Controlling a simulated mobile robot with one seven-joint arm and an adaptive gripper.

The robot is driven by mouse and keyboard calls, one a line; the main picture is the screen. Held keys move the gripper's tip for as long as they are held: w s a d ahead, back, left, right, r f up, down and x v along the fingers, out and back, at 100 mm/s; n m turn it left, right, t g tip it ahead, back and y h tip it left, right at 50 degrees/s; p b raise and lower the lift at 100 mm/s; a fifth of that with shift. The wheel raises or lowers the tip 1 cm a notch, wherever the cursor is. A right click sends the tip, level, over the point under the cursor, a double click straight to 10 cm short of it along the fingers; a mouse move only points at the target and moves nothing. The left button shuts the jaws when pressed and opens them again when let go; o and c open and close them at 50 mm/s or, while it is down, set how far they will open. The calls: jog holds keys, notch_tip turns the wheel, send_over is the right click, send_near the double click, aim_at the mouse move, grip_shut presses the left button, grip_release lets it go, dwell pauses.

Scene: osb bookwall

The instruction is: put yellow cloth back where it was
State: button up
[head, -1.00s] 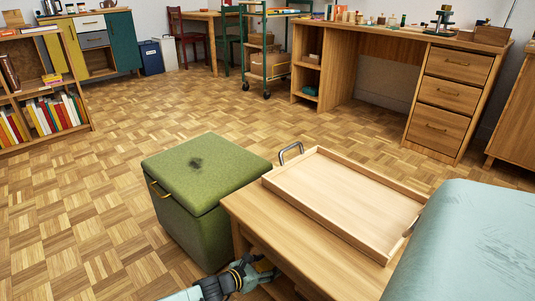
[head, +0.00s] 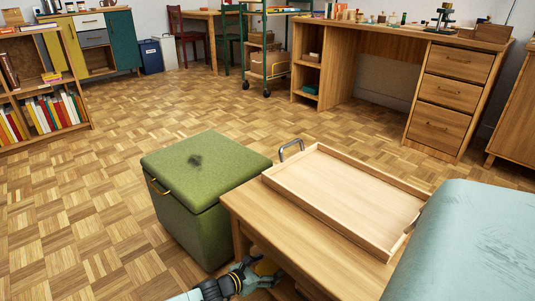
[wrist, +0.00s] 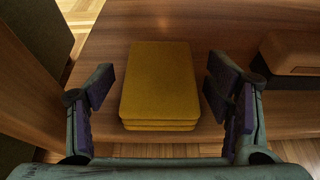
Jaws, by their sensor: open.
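The yellow cloth (wrist: 160,85) is folded in a stack of layers and lies flat on the wooden lower shelf (wrist: 285,110) of the low table, in the wrist view. My gripper (wrist: 160,92) is open, with one finger left and one right of the cloth. A gap shows between each finger and the cloth, and it is not held. In the head view my gripper (head: 262,280) reaches in under the table's near left side.
A brown box-like object (wrist: 293,52) lies on the shelf right of the cloth. The low table (head: 295,225) carries a wooden tray (head: 345,196) on top. A green storage ottoman (head: 205,190) stands close to its left. A pale blue upholstered piece (head: 465,245) is at right. Floor at left is clear.

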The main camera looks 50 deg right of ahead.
jog(key=shift+r, duration=0.25)
jog(key=shift+a+r+p, duration=0.15)
jog(key=shift+a+p, duration=0.2)
jog(key=p+v, duration=0.2)
jog(key=v, duration=0.9)
